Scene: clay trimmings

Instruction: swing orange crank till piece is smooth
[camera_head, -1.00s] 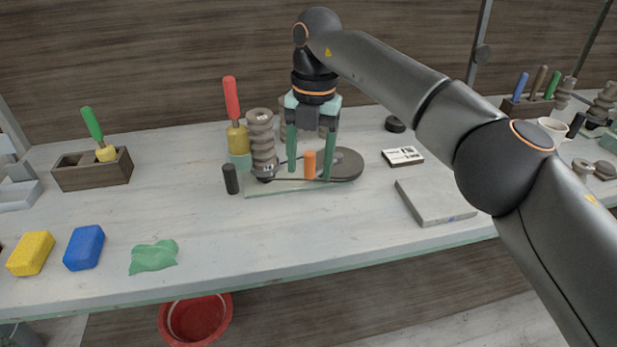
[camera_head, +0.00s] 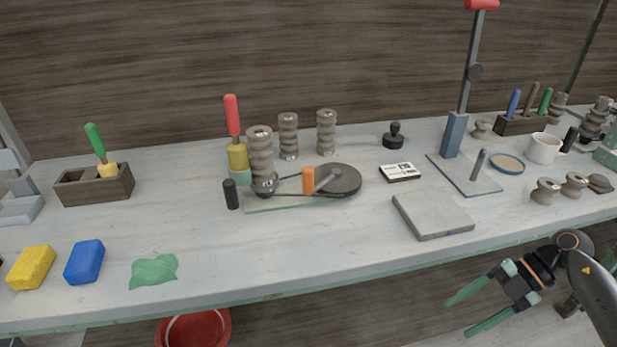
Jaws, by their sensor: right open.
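The orange crank handle (camera_head: 308,180) stands upright beside a dark round wheel (camera_head: 340,180), joined to it by a grey arm. A belt runs from the wheel to the base of a grey-brown ridged clay piece (camera_head: 261,160), which stands upright on the left of the same pale base plate (camera_head: 290,202). The piece still shows wavy ridges on its side. My right gripper (camera_head: 472,317) is open and empty, at the lower right in front of the bench edge, well away from the crank. My left gripper is not in view.
A yellow tool with a red handle (camera_head: 233,117) stands behind the piece, and a black cylinder (camera_head: 231,194) stands left of it. Two more ridged pieces (camera_head: 288,136) stand behind. A grey slab (camera_head: 432,215) lies right of the wheel. The bench front is mostly clear.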

